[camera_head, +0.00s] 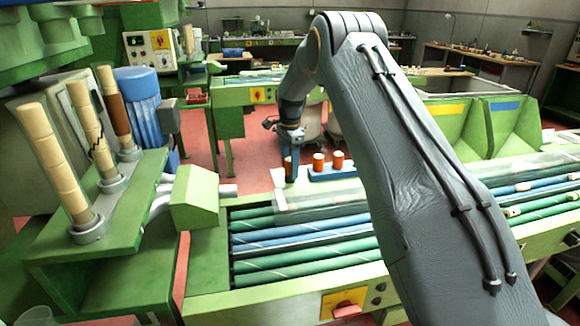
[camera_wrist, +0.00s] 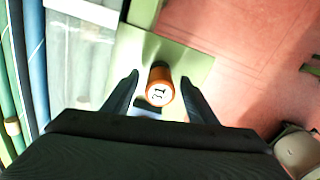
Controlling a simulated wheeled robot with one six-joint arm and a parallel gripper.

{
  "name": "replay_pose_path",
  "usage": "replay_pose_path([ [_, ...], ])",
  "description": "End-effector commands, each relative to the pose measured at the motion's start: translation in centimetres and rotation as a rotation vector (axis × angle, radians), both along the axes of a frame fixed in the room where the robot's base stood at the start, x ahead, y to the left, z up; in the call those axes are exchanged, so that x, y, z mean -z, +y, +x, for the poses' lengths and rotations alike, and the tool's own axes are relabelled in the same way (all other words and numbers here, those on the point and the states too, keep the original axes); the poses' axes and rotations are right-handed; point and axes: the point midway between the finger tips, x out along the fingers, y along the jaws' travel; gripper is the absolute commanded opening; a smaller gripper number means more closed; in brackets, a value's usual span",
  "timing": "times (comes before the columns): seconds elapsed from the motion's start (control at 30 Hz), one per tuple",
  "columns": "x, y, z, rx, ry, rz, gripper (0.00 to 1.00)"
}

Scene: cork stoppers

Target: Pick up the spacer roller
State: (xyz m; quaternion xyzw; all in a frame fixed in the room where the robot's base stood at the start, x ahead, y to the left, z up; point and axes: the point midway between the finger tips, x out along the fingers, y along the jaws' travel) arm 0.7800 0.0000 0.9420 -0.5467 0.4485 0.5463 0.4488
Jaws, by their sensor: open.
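An orange-brown roller (camera_wrist: 160,88) with a white top and dark characters stands upright on a pale green surface in the wrist view; I take it as the spacer roller. My gripper (camera_wrist: 160,79) is open, with one finger on each side of the roller and a visible gap at both. In the head view my gripper (camera_head: 290,146) points down over the orange-brown roller (camera_head: 289,167), partly covering it. I cannot tell how high the fingertips are above the surface.
Two similar rollers with pale tops, a middle one (camera_head: 319,162) and a right one (camera_head: 337,160), stand on a blue block (camera_head: 333,173) just right. A clear cover (camera_head: 330,197) lies over green and blue rods nearer me. Upright cork stacks (camera_head: 58,168) stand at left.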

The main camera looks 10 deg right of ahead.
Motion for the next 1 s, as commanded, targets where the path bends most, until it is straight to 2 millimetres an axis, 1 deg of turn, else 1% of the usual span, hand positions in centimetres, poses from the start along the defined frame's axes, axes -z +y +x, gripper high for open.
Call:
replay_pose_path([
  [0.1, 0.0, 0.0, 0.0, 0.000, 0.000, 0.000, 0.53],
  [0.13, 0.0, 0.0, 0.0, 0.000, 0.000, 0.000, 0.51],
  [0.27, 0.0, 0.0, 0.0, 0.000, 0.000, 0.000, 0.29],
  [0.3, 0.0, 0.0, 0.0, 0.000, 0.000, 0.000, 0.22],
  [0.4, 0.0, 0.0, 0.0, 0.000, 0.000, 0.000, 0.07],
  [0.63, -0.1, 0.0, 0.0, 0.000, 0.000, 0.000, 0.07],
  [0.73, -0.8, 0.0, 0.1, 0.000, -0.001, 0.000, 0.07],
  [0.87, -2.9, 0.0, 0.2, 0.000, -0.004, 0.000, 0.07],
  [1.0, -5.6, 0.0, 0.2, 0.000, -0.004, 0.000, 0.07],
])
